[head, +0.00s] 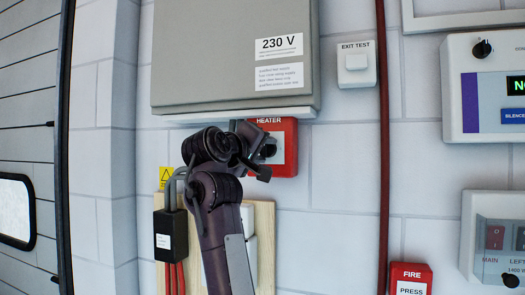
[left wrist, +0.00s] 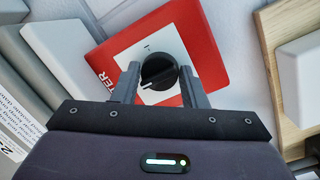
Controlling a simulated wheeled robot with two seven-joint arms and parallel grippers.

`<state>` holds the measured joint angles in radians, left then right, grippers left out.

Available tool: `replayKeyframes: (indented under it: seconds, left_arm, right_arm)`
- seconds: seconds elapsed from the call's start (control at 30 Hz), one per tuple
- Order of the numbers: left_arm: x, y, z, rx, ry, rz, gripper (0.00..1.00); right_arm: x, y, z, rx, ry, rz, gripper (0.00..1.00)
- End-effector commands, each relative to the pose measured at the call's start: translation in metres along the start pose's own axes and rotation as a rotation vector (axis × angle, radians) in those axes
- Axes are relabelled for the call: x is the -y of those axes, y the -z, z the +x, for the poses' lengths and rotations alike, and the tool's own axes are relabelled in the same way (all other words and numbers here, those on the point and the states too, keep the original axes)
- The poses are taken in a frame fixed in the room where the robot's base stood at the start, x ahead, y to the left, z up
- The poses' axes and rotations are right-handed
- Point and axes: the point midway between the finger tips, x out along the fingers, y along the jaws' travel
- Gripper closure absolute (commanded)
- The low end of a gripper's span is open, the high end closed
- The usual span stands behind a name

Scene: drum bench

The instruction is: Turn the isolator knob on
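The isolator is a red box labelled HEATER (head: 286,135) with a white face, on the wall under the grey 230 V cabinet. Its round black knob (left wrist: 159,72) shows in the left wrist view. The knob's white pointer line aims to the lower left of that picture, and a small mark sits on the white plate above it. My left gripper (head: 262,158) is at the box, partly covering the knob in the head view. In the left wrist view the left gripper's fingers (left wrist: 160,70) stand apart on either side of the knob, with thin gaps. My right gripper is not seen.
The grey cabinet (head: 230,55) overhangs the box closely. A wooden board (head: 265,230) with a black cable box (head: 170,235) is below left. A red pipe (head: 384,130) runs down the wall to the right, near an EXIT TEST switch (head: 356,62).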

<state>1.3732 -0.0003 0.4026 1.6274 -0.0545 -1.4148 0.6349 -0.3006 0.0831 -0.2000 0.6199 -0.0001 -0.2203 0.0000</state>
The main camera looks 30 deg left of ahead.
Motion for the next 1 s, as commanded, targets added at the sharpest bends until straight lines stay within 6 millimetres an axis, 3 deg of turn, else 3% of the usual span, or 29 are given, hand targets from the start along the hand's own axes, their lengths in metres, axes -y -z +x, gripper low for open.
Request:
replayKeyframes:
  seconds: [0.1, 0.47, 1.0]
  left_arm:
    - [0.001, 0.000, 0.000, 0.001, 0.002, -0.001, 0.84]
    - [0.002, -0.001, 0.000, 0.007, 0.011, 0.062, 0.84]
    - [0.002, 0.001, 0.000, 0.048, 0.071, 0.502, 0.84]
  right_arm:
    - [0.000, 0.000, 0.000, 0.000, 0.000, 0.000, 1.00]
    - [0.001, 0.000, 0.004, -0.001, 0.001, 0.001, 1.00]
    - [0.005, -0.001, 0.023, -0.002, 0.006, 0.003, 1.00]
